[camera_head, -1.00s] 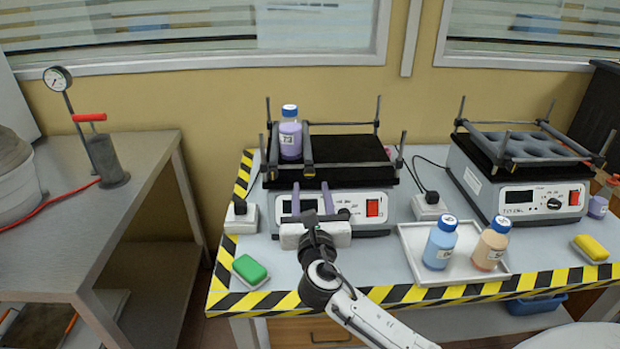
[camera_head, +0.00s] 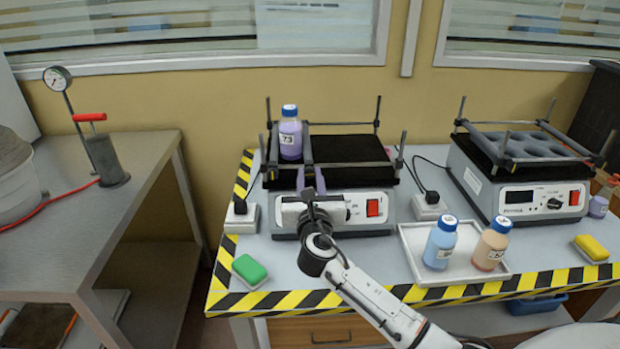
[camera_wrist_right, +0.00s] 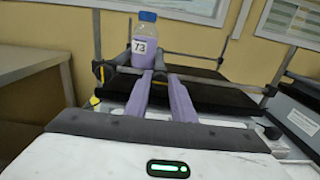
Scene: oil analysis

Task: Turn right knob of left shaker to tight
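The left shaker (camera_head: 345,199) stands at the left of the table. A bottle with a blue cap and purple liquid (camera_head: 290,138) stands upright between its two clamp bars; it also shows in the wrist view (camera_wrist_right: 144,45). The right knob (camera_head: 309,170) is at the front end of the right bar, dark and small, partly hidden by my fingers; in the wrist view the knob (camera_wrist_right: 160,76) lies between the fingertips. My right gripper (camera_head: 310,178) has its two purple fingers close on either side of the knob and looks shut on it. My left gripper is not in view.
A second shaker (camera_head: 520,185) stands at the right. A white tray (camera_head: 408,240) holds a blue bottle (camera_head: 440,245) and an orange bottle (camera_head: 491,246). A green sponge (camera_head: 249,269) lies at the front left, a yellow one (camera_head: 591,249) at the right. Upright rods rise at the shaker's corners.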

